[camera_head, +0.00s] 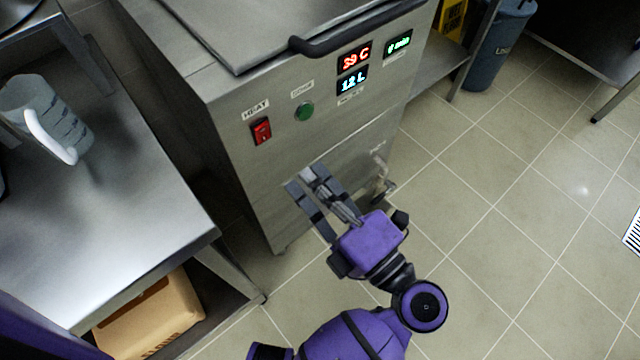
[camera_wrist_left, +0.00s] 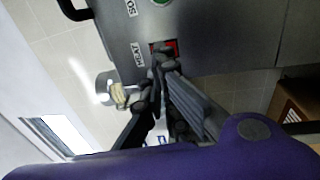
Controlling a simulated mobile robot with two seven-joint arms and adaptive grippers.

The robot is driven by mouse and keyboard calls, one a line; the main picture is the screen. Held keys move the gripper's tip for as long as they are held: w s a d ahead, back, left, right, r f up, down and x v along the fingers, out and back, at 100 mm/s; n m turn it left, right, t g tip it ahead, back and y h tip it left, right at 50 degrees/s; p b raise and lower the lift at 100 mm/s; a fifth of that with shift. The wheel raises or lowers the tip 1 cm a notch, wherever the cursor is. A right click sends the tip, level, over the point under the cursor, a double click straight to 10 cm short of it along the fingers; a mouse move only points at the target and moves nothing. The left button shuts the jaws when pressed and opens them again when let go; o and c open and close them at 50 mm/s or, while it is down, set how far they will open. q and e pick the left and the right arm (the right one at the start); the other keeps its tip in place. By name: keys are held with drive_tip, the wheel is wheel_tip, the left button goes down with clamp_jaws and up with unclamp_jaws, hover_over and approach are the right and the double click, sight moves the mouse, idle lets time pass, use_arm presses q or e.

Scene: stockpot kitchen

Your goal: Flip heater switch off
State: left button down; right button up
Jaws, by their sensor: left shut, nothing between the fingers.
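The red heater switch (camera_head: 261,131) sits under a HEAT label on the steel front panel of the stockpot unit (camera_head: 225,110). It also shows in the left wrist view (camera_wrist_left: 172,47), partly covered by the fingertips. My left gripper (camera_head: 306,178) is shut and empty in front of the panel, below and to the right of the switch in the head view. In the left wrist view my fingers (camera_wrist_left: 160,62) overlap the switch's line of sight. I cannot tell whether they touch the panel. The switch's rocker position is too small to tell. My right gripper is not in view.
A green button (camera_head: 304,111) is right of the switch. Displays read 39 C (camera_head: 354,57), 12 L (camera_head: 352,80) and apparently 0 min (camera_head: 398,44). A drain tap (camera_head: 385,190) sticks out low right. A steel table (camera_head: 120,210) with a clear jug (camera_head: 45,110) stands left. Floor at right is open.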

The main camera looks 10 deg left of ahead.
sight(266, 130)
use_arm(q)
drive_tip(key=x, duration=0.9)
drive_tip(key=shift+w+a, duration=0.15)
drive_tip(key=shift+a, duration=0.15)
drive_tip(key=shift+r, duration=0.1)
